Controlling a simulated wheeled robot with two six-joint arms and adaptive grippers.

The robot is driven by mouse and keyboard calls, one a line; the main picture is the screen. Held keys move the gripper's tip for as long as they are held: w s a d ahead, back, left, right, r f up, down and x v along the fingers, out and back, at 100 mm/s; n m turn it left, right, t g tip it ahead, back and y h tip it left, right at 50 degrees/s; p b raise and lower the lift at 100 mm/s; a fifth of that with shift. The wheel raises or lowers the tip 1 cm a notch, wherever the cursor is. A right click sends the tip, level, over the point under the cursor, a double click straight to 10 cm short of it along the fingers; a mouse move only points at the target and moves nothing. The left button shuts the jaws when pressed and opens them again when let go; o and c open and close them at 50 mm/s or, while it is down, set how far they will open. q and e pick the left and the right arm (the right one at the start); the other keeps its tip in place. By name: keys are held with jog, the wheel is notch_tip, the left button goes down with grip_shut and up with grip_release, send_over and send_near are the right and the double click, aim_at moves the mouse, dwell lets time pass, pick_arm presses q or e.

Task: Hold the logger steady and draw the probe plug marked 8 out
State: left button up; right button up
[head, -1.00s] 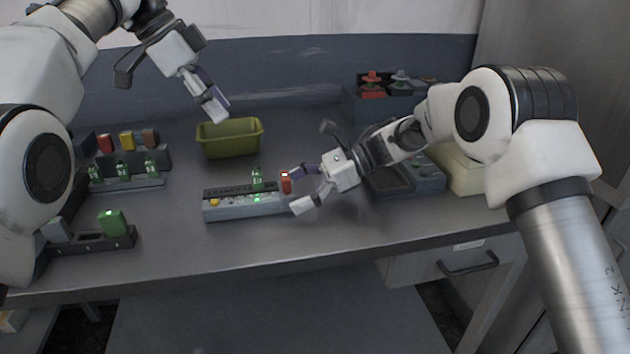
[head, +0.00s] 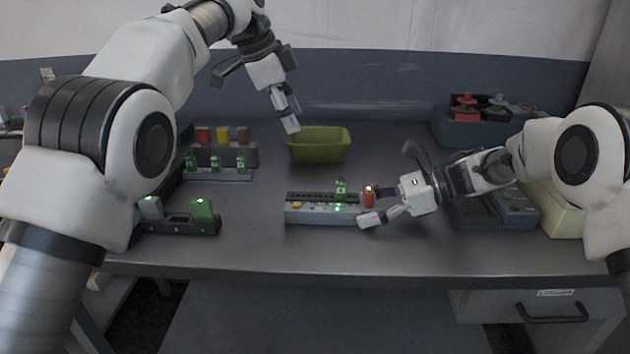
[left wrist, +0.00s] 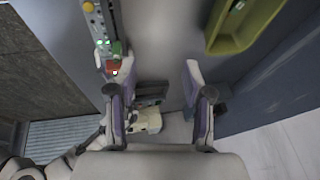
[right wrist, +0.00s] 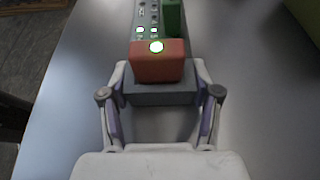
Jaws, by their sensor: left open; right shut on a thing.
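The logger (head: 318,214) is a long grey box on the table with a yellow button and lit green lights. A green plug (head: 341,188) and a red plug (head: 369,198) stand upright in it, the red one at its right end with a lit green top. No number 8 is readable. My right gripper (head: 372,205) is shut on the logger's right end, its fingers on either side of the grey body below the red plug (right wrist: 157,64). My left gripper (head: 292,115) is open and empty, raised above the table behind the logger; its spread fingers show in the left wrist view (left wrist: 146,75).
An olive bin (head: 320,147) stands behind the logger. Racks with green plugs (head: 216,174) and coloured blocks (head: 223,153) are at left, with a black holder (head: 182,226) in front. A grey device (head: 497,209) and pale box (head: 553,211) are right. The table front is clear.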

pick_arm(q)
jog(key=w+a+f+m+t+y, duration=0.1)
jog(key=w+a+m+t+y, duration=0.2)
jog(key=a, duration=0.4)
jog(key=w+a+t+y, duration=0.3)
jog(key=w+a, duration=0.3)
jog(key=a, duration=0.1)
jog(key=m+g+h, duration=0.3)
jog(key=m+h, duration=1.1)
jog(key=m, duration=1.6)
send_near(341, 178)
jog(key=x, duration=1)
jog(key=shift+f, duration=0.2)
